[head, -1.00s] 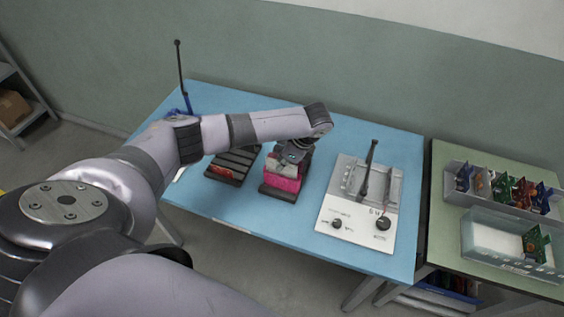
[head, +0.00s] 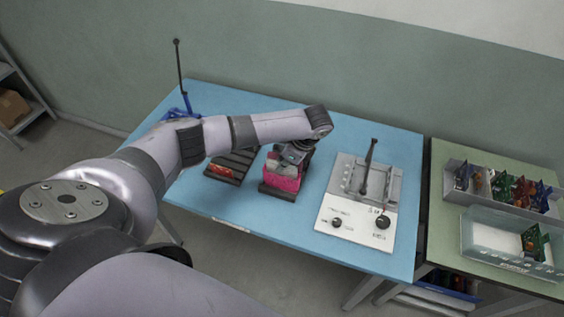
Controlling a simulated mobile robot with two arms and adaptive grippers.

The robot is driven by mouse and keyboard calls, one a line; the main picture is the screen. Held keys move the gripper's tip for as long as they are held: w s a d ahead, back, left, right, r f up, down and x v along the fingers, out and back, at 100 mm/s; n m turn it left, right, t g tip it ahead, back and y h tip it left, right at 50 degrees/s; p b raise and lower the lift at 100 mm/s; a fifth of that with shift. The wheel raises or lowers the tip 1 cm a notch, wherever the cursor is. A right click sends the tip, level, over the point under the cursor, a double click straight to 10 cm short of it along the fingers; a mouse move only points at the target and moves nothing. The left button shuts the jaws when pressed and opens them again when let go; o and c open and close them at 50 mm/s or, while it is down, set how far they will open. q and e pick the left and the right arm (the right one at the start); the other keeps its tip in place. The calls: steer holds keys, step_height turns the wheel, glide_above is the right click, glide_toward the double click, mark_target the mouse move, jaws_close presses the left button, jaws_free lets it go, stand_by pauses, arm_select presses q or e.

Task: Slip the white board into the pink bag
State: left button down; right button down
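The pink bag (head: 282,177) stands in a dark holder on the blue table, with something pale showing at its open top. My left gripper (head: 290,160) is directly above the bag's mouth, pointing down. Its fingers are small and partly hidden by my own wrist, so I cannot tell whether they are open or shut. I cannot make out a white board clearly; the pale patch at the bag's top is too small to identify. My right gripper is not in view.
A dark slotted rack (head: 232,165) with a red item lies left of the bag. A white sealing machine (head: 358,215) with an upright lever stands to the right. A green table (head: 450,235) holds a grey bin (head: 504,190) and a clear bin (head: 500,250) with coloured boards.

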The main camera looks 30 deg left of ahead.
arm_select(q)
steer(key=c, duration=2.3)
jaws_free()
steer(key=o, duration=0.6)
steer(key=c, duration=0.3)
steer(key=shift+c, duration=0.2)
steer(key=shift+r, duration=0.1)
step_height(320, 180, up, 8)
steer(key=p, duration=0.9)
